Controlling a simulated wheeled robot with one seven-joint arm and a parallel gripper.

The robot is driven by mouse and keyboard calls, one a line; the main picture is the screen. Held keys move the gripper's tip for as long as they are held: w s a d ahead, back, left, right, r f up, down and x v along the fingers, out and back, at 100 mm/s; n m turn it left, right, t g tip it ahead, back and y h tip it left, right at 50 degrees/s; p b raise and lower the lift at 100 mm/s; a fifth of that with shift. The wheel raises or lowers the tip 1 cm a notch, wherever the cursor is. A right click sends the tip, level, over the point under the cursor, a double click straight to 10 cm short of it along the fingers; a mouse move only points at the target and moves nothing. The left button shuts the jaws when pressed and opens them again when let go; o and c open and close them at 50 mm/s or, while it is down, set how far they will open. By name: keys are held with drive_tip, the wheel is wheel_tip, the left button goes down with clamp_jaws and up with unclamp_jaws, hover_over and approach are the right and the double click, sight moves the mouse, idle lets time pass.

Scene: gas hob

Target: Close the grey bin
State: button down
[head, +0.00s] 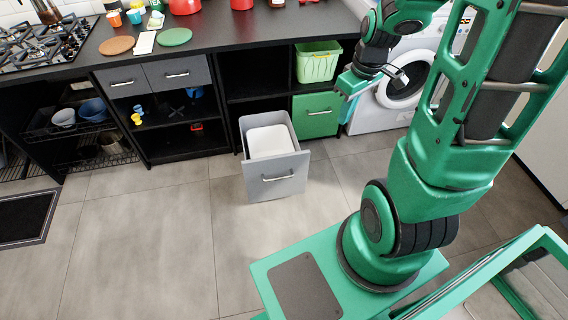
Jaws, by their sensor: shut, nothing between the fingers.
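The grey bin (277,180) is a pull-out drawer with a grey front and a bar handle. It stands out from the black cabinet over the floor, open at the top, with a white inner container (268,141) showing inside. My gripper (402,77) is up and to the right of the bin, in front of the washing machine, apart from the bin. Its fingers are small in the picture and look shut and empty.
A closed green drawer (316,115) with a green basket (318,62) above it is right of the bin. The washing machine (385,118) stands behind my gripper. The tiled floor (150,235) in front of the bin is clear. The dark counter (250,25) runs above.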

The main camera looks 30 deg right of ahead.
drive_tip(key=w+a+f+n+t+y, duration=0.15)
drive_tip(key=w+f+n, duration=0.25)
drive_tip(key=w+f, duration=0.4)
drive_tip(key=n+t+y, duration=0.1)
drive_tip(key=n+t, duration=0.3)
drive_tip(key=n, duration=0.3)
approach(278, 164)
wheel_tip(278, 164, down, 3)
drive_tip(key=s+a, duration=0.2)
drive_tip(key=w, duration=0.3)
drive_tip(key=shift+w+d+f, duration=0.15)
drive_tip(key=shift+d+f, duration=0.1)
drive_tip(key=shift+d, duration=0.15)
drive_tip(key=shift+w+d, duration=0.15)
drive_tip(key=shift+w, duration=0.45)
